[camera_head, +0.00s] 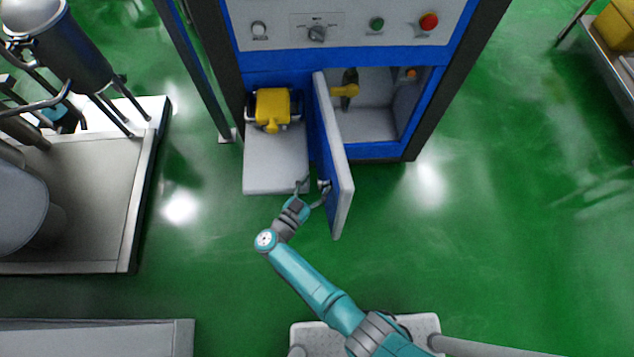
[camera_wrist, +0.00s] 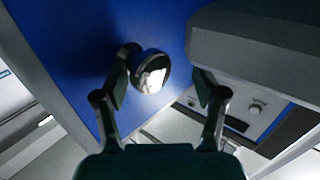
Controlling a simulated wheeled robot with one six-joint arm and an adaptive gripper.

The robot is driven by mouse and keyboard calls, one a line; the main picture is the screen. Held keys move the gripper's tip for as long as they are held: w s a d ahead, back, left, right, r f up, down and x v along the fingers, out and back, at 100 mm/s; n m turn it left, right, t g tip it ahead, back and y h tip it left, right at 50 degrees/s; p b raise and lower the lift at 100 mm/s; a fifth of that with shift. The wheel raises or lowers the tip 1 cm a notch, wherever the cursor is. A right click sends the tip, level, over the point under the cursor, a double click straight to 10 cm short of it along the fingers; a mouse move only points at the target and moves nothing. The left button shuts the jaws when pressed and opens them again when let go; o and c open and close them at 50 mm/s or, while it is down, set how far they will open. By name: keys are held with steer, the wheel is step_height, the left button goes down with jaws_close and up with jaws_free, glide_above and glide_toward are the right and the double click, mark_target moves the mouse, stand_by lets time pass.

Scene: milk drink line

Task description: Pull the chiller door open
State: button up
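The chiller door (camera_head: 343,170) is a grey-edged panel with a blue face, standing swung out from the blue cabinet front. The compartment (camera_head: 372,105) beside it is open to view. A round metal knob (camera_head: 324,184) sits on the door's left face near its outer end. My gripper (camera_head: 312,191) is at that knob, left of the door. In the wrist view, my gripper (camera_wrist: 163,85) has its fingers spread on either side of the shiny knob (camera_wrist: 152,73). The left finger is close to the knob, and a gap shows at the right finger.
A yellow device (camera_head: 272,107) stands in the bay left of the door, above a grey shelf (camera_head: 276,172). A control panel (camera_head: 350,27) with knobs and buttons is above. A metal platform (camera_head: 80,200) stands left. Green floor (camera_head: 480,220) is clear on the right.

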steer(key=v, duration=1.1)
steer(key=shift+s, duration=0.2)
steer(key=shift+a, duration=0.15)
